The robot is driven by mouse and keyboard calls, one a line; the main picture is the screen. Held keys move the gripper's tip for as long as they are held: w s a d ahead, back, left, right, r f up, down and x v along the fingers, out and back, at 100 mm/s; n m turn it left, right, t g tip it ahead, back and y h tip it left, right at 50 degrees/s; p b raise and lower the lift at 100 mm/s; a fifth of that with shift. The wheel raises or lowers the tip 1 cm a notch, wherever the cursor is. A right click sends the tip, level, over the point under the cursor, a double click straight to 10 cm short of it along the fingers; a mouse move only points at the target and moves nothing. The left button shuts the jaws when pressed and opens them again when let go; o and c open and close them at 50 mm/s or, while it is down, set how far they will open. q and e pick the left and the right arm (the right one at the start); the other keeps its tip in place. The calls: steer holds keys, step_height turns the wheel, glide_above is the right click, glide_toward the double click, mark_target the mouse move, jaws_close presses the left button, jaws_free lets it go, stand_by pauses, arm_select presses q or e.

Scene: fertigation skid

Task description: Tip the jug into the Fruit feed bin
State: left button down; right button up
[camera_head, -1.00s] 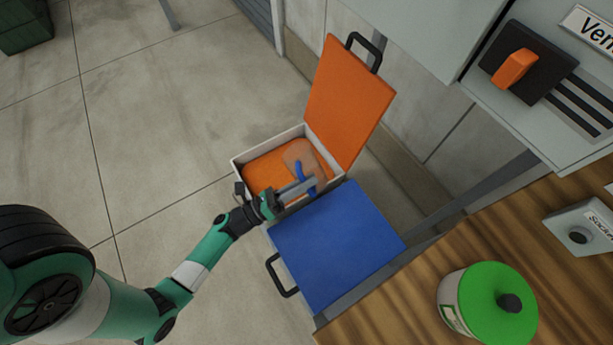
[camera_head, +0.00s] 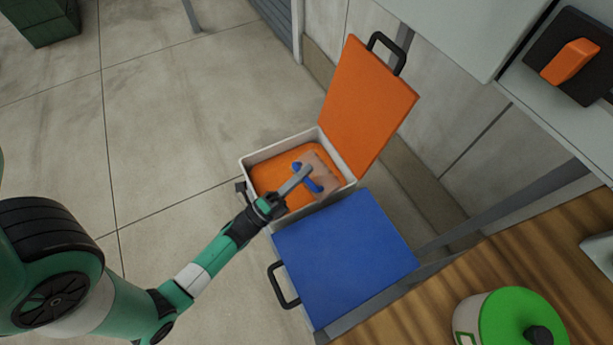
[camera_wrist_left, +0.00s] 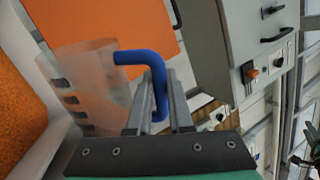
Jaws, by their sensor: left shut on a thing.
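The jug (camera_head: 322,169) is translucent with a blue handle, and my left gripper (camera_head: 300,178) is shut on that handle. It is held over the open bin with orange contents (camera_head: 243,165), whose orange lid (camera_head: 367,100) stands raised. In the left wrist view the jug's clear body (camera_wrist_left: 88,85) is tilted to the left, toward the orange contents, and the blue handle (camera_wrist_left: 140,57) lies between the fingers (camera_wrist_left: 160,105). I cannot tell whether anything is inside the jug or flowing out. No bin label is readable. My right gripper is not in view.
A bin with a shut blue lid (camera_head: 345,252) adjoins the open bin on the near side. A wooden counter (camera_head: 480,255) at right holds a green-lidded tub (camera_head: 515,322). A grey cabinet with an orange switch (camera_head: 570,62) overhangs at upper right.

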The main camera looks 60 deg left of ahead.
arm_select(q)
steer(key=shift+s+a+f+n+y+b, duration=0.2)
steer(key=shift+a+n+y, duration=0.25)
steer(key=shift+n, duration=0.4)
steer(key=shift+s+a+f+n+y+b, duration=0.1)
steer(key=shift+a+f+n+y, duration=0.35)
steer(key=shift+n, duration=0.4)
steer(key=s+a+n+g+y, duration=0.2)
steer(key=a+n+g+y, duration=0.3)
steer(key=a+n, duration=0.5)
steer(key=n, duration=0.4)
steer(key=shift+s+n+y, duration=0.3)
steer(key=shift+s+y, duration=0.05)
steer(key=shift+y, duration=0.05)
stand_by(1.3)
